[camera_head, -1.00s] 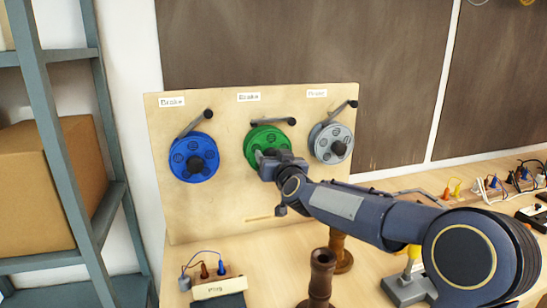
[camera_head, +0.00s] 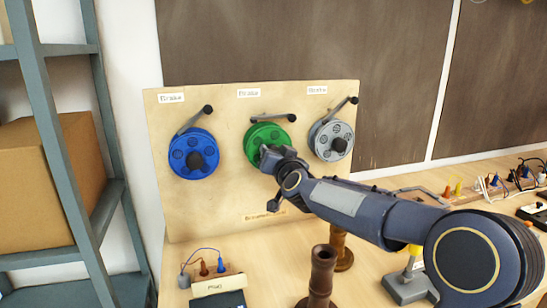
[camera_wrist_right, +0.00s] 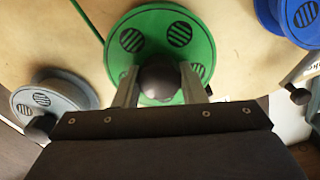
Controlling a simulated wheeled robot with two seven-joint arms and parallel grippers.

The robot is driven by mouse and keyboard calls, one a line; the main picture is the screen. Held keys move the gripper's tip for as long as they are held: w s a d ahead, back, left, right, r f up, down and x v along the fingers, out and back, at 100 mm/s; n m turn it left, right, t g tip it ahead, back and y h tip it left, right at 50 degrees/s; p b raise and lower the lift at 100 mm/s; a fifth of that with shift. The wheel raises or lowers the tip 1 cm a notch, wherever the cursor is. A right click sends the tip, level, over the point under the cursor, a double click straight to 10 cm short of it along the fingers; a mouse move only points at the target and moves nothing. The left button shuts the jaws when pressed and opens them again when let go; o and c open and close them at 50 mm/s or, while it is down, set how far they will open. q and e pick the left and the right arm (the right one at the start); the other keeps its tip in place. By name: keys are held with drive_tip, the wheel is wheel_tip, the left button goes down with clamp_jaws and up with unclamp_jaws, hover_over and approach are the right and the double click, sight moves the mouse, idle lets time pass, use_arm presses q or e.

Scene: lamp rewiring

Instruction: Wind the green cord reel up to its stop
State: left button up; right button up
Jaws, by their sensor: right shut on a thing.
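The green cord reel (camera_head: 262,137) is the middle reel on an upright wooden board (camera_head: 215,215). My right gripper (camera_head: 270,155) is in front of it and hides its lower right part. In the right wrist view the green reel (camera_wrist_right: 140,45) fills the upper middle. A dark round knob (camera_wrist_right: 160,78) stands out from its face. The fingers of my right gripper (camera_wrist_right: 159,86) lie on both sides of this knob and are shut on it. A lever with a black knob (camera_head: 291,118) sits just above the green reel. My left gripper is not in view.
A blue reel (camera_head: 193,155) is to the left of the green one and a grey reel (camera_head: 330,139) to the right, close to my gripper. A plug block (camera_head: 213,282) and a brown turned post (camera_head: 321,275) stand on the table below. A shelf (camera_head: 60,130) is at the left.

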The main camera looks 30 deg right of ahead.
drive_tip(key=m+b, duration=0.1)
drive_tip(key=m, duration=0.3)
drive_tip(key=shift+f+m+b, duration=0.1)
drive_tip(key=shift+m+b, duration=0.2)
drive_tip(key=shift+b, duration=0.05)
drive_tip(key=m+b, duration=0.1)
drive_tip(key=m, duration=0.3)
drive_tip(key=shift+m, duration=0.3)
drive_tip(key=m+b, duration=0.1)
drive_tip(key=m, duration=0.3)
drive_tip(key=shift+m+b, duration=0.3)
drive_tip(key=shift+b, duration=0.1)
drive_tip(key=m+b, duration=0.1)
drive_tip(key=m, duration=0.4)
drive_tip(key=shift+f, duration=0.1)
drive_tip(key=m+b, duration=0.1)
drive_tip(key=m, duration=0.3)
drive_tip(key=shift+m+b, duration=0.3)
drive_tip(key=shift+m, duration=0.1)
drive_tip(key=m+b, duration=0.1)
drive_tip(key=m, duration=0.4)
drive_tip(key=shift+f, duration=0.1)
drive_tip(key=m+b, duration=0.1)
drive_tip(key=m, duration=0.4)
drive_tip(key=shift+m+b, duration=1.05)
drive_tip(key=shift+m, duration=1.65)
drive_tip(key=shift+a, duration=0.1)
